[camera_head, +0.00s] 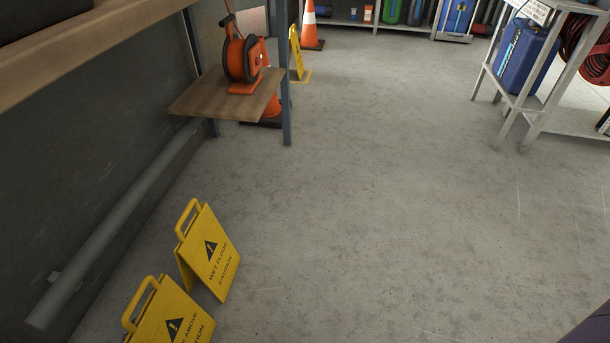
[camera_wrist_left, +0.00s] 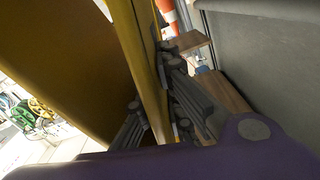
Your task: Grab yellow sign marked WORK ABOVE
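The yellow WORK ABOVE sign (camera_head: 172,316) stands at the lower left in the head view, cut off by the bottom edge, with part of its lettering and a black warning triangle showing. In the left wrist view a yellow sign panel (camera_wrist_left: 135,50) passes between the fingers of my left gripper (camera_wrist_left: 158,108). The fingers lie close against both sides of it and look shut on it. No lettering shows there. My left gripper is outside the head view. My right gripper is in neither view.
A yellow WET FLOOR sign (camera_head: 210,255) stands just behind the WORK ABOVE sign. A grey pipe (camera_head: 120,222) runs along the left wall. An orange hose reel (camera_head: 243,62) sits on a wooden shelf (camera_head: 205,100). A metal rack (camera_head: 540,98) stands right. The middle floor is clear.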

